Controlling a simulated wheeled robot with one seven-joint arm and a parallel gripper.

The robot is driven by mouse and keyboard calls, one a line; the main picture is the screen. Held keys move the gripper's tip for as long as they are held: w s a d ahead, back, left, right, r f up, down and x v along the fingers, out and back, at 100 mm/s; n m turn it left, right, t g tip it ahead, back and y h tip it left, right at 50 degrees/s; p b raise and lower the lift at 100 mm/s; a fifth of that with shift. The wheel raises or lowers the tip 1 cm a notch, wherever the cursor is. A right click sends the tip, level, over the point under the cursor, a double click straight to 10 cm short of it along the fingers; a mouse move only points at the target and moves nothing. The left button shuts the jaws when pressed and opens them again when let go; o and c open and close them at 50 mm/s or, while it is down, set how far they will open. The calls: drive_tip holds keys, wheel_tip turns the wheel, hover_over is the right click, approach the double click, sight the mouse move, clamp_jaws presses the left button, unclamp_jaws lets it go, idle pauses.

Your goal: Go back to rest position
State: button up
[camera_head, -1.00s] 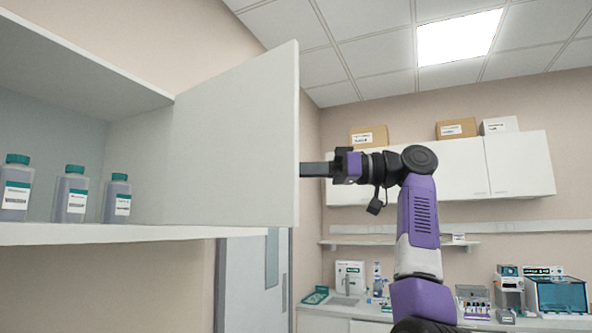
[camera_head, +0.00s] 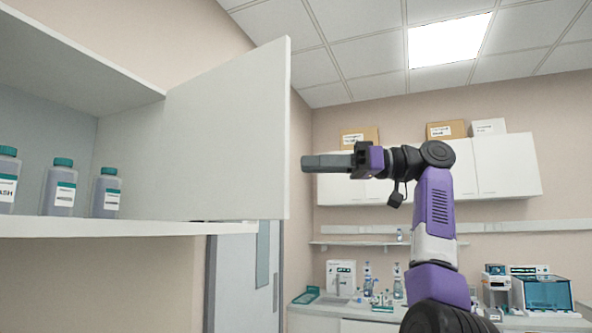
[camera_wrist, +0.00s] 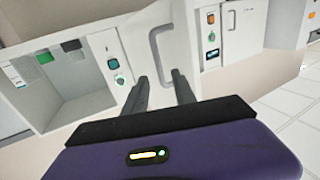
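My gripper (camera_head: 308,162) is at the end of my purple and black arm in the head view, pointing left, just right of the open white cabinet door's (camera_head: 235,140) edge. A narrow gap shows between them. In the wrist view, the two dark fingers of my gripper (camera_wrist: 160,76) are apart with nothing between them. A pale door handle (camera_wrist: 160,42) shows beyond the fingertips; I cannot tell how far off it is.
Teal-capped bottles (camera_head: 62,190) stand on the cabinet shelf (camera_head: 130,230) at left. White wall cabinets (camera_head: 510,165) with boxes on top and a bench with lab equipment (camera_head: 541,293) are behind my arm. The wrist view shows an open white compartment (camera_wrist: 75,95).

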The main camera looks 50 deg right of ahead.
drive_tip(key=shift+v, duration=0.8)
